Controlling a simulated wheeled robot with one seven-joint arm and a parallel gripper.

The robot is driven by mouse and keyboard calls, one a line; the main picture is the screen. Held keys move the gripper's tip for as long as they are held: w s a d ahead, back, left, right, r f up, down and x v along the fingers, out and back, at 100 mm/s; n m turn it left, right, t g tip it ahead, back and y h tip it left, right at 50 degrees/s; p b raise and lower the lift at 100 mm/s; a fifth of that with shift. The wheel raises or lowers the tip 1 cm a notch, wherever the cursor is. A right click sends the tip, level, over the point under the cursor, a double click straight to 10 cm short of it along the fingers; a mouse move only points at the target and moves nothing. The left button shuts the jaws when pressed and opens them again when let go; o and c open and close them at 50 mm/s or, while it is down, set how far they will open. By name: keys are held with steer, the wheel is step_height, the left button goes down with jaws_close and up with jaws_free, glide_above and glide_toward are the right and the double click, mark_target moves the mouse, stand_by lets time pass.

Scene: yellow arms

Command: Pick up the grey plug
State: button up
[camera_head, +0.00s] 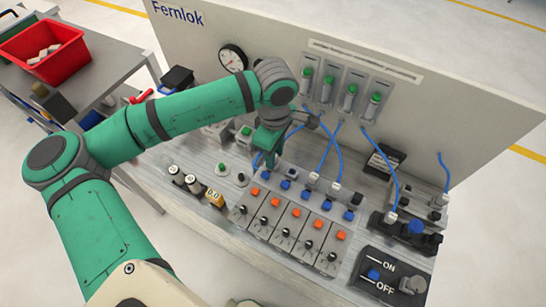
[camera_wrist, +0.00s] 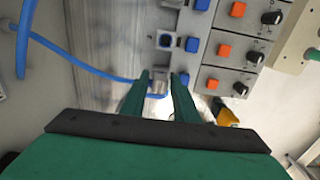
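My gripper (camera_wrist: 162,76) points down at the valve blocks, its two green fingers set apart. A small light grey plug (camera_wrist: 158,86) with some blue at its near end shows between the fingertips in the wrist view. It looks close to the left finger; whether both fingers touch it is unclear. In the head view my gripper (camera_head: 265,160) is over the left end of the valve row, and the plug is hidden there.
A blue hose (camera_wrist: 80,68) runs left of the fingers. Valve blocks with orange buttons (camera_head: 297,212) stand to the right, with more blue hoses (camera_head: 327,150) behind them. An upright panel (camera_head: 440,105) closes the back. A switch box (camera_head: 385,278) sits at the front right.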

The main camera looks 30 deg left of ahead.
steer(key=shift+f, duration=0.55)
jaws_close()
steer(key=shift+r, duration=0.1)
steer(key=shift+r, duration=0.55)
steer(key=s+d+r, duration=0.8)
steer(key=s+r, duration=0.3)
steer(key=shift+s+d+r, duration=0.15)
steer(key=shift+d+r, duration=0.05)
steer(key=shift+r, duration=0.2)
